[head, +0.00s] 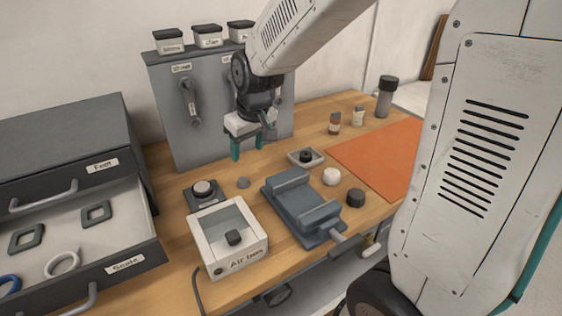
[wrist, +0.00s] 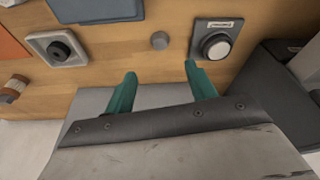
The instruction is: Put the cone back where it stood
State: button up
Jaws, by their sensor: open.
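A small grey piece with a rounded top (head: 244,182), which may be the cone, stands alone on the wooden bench between the round button and the vise. It also shows in the wrist view (wrist: 159,40), just beyond the fingertips and roughly centred between them. I cannot tell from its shape whether it is a true cone. My gripper (head: 253,145) hangs above the back of the bench, in front of the grey tool panel. In the wrist view its teal fingers (wrist: 161,70) are apart with nothing between them.
The button unit (head: 202,188), white air box (head: 258,255) and blue-grey vise (head: 303,207) surround the piece. A small tray (head: 318,155) holds a dark round part. White (head: 331,176) and dark (head: 355,197) pucks stand right of the vise. An open drawer (head: 135,262) is at left.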

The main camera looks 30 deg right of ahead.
jog(key=s+d+r+m+g, duration=0.1)
jog(key=s+r, duration=0.3)
jog(key=s, duration=0.9)
jog(key=s+d+r+m+g, duration=0.1)
jog(key=s+r, duration=0.3)
jog(key=s, duration=0.9)
jog(key=shift+s+d+r+h, duration=0.2)
jog(key=shift+s+r+h, duration=0.05)
jog(key=shift+h, duration=0.05)
